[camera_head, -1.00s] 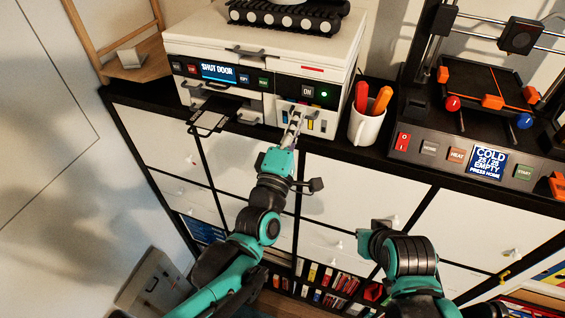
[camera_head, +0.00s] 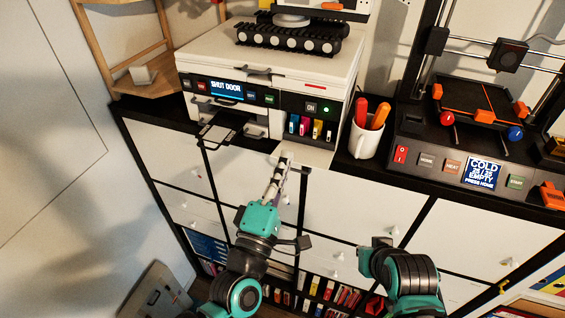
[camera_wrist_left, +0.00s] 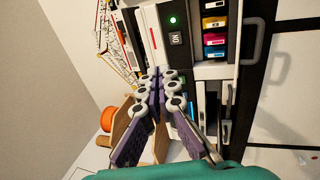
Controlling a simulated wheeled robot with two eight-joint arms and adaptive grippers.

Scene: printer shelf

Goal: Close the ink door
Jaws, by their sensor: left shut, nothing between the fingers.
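The white printer (camera_head: 270,60) stands on the shelf, and its screen (camera_head: 226,88) reads "SHUT DOOR". The ink door (camera_head: 312,153) is a white flap folded down and forward below the bay of coloured ink cartridges (camera_head: 311,128), which lie exposed. The cartridges also show in the left wrist view (camera_wrist_left: 215,30), with the door's dark handle (camera_wrist_left: 254,42) beside them. My left gripper (camera_head: 285,157) is shut and empty, its tips by the left front of the door; contact cannot be told. Its fingers show together in the left wrist view (camera_wrist_left: 162,78).
The paper tray (camera_head: 218,130) sticks out left of the door. A white mug (camera_head: 363,143) with red and orange items stands right of the printer, and a 3D printer (camera_head: 470,155) is farther right. The cabinet front (camera_head: 340,225) lies below.

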